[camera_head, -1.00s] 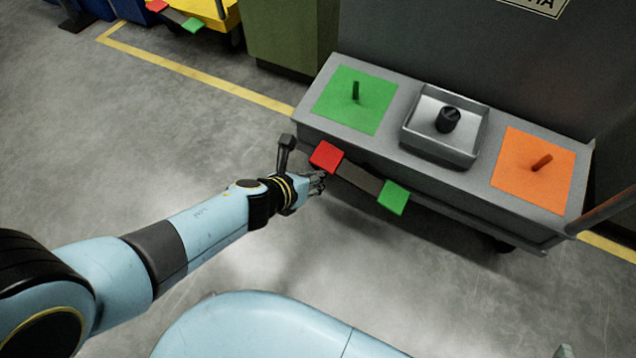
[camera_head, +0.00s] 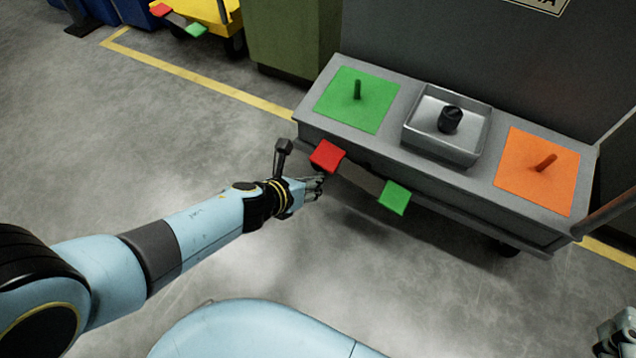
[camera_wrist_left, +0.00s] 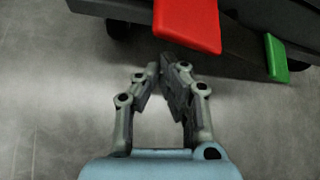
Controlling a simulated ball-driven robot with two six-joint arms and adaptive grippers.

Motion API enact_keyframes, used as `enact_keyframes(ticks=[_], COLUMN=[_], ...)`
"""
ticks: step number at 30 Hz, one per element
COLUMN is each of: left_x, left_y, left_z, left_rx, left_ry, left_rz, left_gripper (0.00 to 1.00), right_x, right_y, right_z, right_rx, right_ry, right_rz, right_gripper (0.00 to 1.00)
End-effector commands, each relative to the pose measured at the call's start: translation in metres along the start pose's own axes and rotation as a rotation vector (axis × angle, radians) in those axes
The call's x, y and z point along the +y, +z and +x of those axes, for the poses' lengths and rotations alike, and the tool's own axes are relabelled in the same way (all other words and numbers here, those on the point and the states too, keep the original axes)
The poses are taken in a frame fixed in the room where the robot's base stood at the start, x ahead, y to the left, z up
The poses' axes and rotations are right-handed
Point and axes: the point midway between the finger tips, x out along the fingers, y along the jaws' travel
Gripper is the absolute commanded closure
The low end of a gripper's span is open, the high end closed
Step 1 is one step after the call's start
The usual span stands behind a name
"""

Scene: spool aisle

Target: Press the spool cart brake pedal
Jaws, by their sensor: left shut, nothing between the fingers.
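The grey spool cart (camera_head: 470,195) stands ahead, with a red pedal pad (camera_head: 328,156) and a green pedal pad (camera_head: 394,197) sticking out from its near lower side. My left gripper (camera_head: 318,187) is shut and empty, just in front of and below the red pad. In the left wrist view the fingertips (camera_wrist_left: 168,66) are together near the lower edge of the red pad (camera_wrist_left: 188,25), and the green pad (camera_wrist_left: 276,58) is to the right. Contact with the red pad cannot be told. My right gripper (camera_head: 618,335) is partly cut off at the lower right.
The cart top carries a green plate (camera_head: 338,108), a grey tray (camera_head: 425,143) with a black knob, and an orange plate (camera_head: 515,178). A yellow cart (camera_head: 205,12) and a green cabinet (camera_head: 295,45) stand behind. The floor to the left is clear.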

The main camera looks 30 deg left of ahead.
Motion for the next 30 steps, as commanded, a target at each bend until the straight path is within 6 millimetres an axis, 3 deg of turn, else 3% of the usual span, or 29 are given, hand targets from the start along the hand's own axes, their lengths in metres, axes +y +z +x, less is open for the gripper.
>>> enact_keyframes(ticks=[6, 12, 14, 23, 30], left_x=[0.010, 0.018, 0.019, 0.011, 0.006], left_y=[-0.009, -0.015, -0.015, -0.012, -0.014], left_z=[0.005, 0.008, 0.007, -0.015, -0.031], left_rx=[0.006, 0.009, 0.010, 0.006, 0.007], left_ry=[0.004, 0.006, 0.007, 0.006, 0.006], left_rz=[0.000, -0.001, -0.001, -0.001, -0.002], left_gripper=[1.00, 1.00, 1.00, 1.00, 1.00], right_x=[0.002, 0.002, 0.002, 0.001, -0.001], right_y=[-0.053, -0.102, -0.109, -0.032, 0.023], right_z=[0.019, 0.026, 0.025, 0.011, -0.013], right_rx=[0.209, 0.402, 0.428, 0.119, -0.098], right_ry=[-0.001, -0.003, -0.004, 0.000, 0.000], right_rz=[-0.020, -0.039, -0.042, -0.012, 0.010], right_gripper=[0.60, 0.60, 0.60, 0.60, 0.60])
